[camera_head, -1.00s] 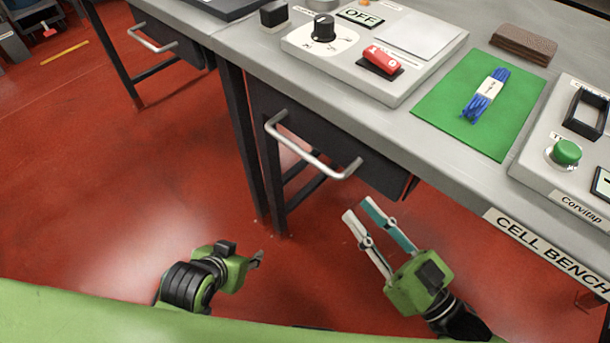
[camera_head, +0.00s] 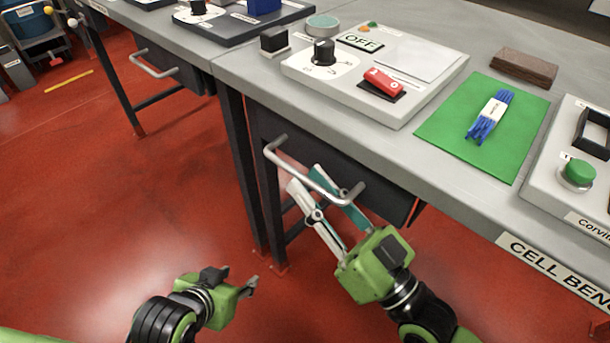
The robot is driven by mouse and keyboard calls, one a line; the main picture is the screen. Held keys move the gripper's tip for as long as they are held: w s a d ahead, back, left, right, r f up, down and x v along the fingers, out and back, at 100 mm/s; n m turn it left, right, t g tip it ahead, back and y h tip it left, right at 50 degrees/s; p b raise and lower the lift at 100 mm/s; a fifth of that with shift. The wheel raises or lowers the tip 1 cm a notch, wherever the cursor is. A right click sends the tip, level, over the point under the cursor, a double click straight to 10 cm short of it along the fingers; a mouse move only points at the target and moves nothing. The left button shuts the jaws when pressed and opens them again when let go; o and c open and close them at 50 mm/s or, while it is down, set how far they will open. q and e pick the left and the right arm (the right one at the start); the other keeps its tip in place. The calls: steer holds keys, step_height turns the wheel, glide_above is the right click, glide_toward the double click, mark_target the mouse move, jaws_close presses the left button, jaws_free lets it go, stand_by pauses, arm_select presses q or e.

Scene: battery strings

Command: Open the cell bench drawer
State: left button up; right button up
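The cell bench drawer (camera_head: 386,194) is a dark front under the grey bench top and looks shut. Its pale bar handle (camera_head: 296,172) stands out from the front. My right gripper (camera_head: 305,178) is open at the handle. Its teal finger reaches to the drawer side of the bar, and its white finger lies on the near, lower side. A gap shows between the fingers, and I cannot tell whether either touches the bar. My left gripper (camera_head: 252,286) hangs low over the floor, away from the handle; its finger opening is not clear from this side.
The bench top carries a grey switch panel (camera_head: 436,70), a green mat (camera_head: 448,137) with a blue cable bundle (camera_head: 490,117), and a brown block (camera_head: 524,69). A dark table leg (camera_head: 270,200) stands left of the drawer. The red floor in front is open.

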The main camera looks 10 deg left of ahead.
steer(key=shift+x, duration=1.1)
jaws_close()
